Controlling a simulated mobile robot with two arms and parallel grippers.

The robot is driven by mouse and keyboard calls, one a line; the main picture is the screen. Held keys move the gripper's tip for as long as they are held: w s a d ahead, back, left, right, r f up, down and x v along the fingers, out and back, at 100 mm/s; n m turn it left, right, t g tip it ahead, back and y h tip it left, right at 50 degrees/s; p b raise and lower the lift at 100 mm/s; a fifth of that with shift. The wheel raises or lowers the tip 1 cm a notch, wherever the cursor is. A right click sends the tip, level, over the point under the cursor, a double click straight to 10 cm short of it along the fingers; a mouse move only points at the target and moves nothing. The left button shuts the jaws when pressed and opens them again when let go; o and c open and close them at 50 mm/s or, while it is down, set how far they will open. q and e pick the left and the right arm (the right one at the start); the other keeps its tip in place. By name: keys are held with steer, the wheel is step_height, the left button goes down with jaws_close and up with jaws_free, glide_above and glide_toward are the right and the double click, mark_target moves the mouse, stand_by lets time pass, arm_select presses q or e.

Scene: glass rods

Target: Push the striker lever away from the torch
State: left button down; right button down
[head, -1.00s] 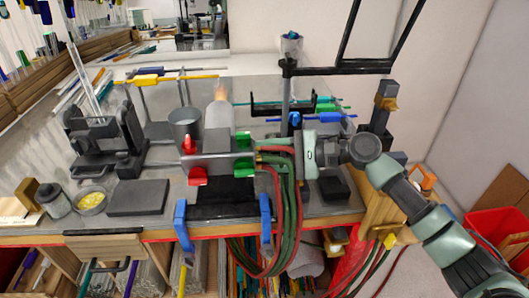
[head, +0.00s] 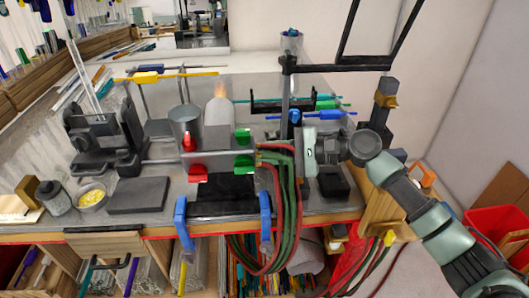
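The torch (head: 218,112) is a pale grey upright cylinder near the middle of the bench, with an orange flame at its top. Red and green valve knobs sit on the block in front of it. A thin grey bar (head: 160,161) sticks out to the left of this block; I cannot tell whether it is the striker lever. My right gripper (head: 306,150) is right of the torch, beside the red and green hoses (head: 285,185). Its fingers are too small and hidden to read, and I see nothing clearly held. My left gripper is not in view.
A dark clamp device (head: 105,140) stands on the left of the bench, with a flat dark pad (head: 138,195) in front. A grey cup (head: 185,121) stands just left of the torch. Blue clamps (head: 181,222) grip the front edge. A dark stand (head: 285,100) rises behind my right wrist.

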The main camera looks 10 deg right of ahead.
stand_by(0.8)
steer(key=w+r+m+p, duration=0.1)
steer(key=p, duration=0.2)
steer(key=w+r+m+g+p, duration=0.1)
steer(key=r+p, duration=0.1)
steer(key=p, duration=0.1)
steer(key=shift+w+m+g+h+p, duration=0.3)
steer(key=shift+p, duration=0.15)
steer(key=shift+w+m, duration=0.25)
steer(key=shift+m, duration=0.05)
steer(key=c, duration=1.2)
jaws_free()
steer(key=shift+c, duration=0.2)
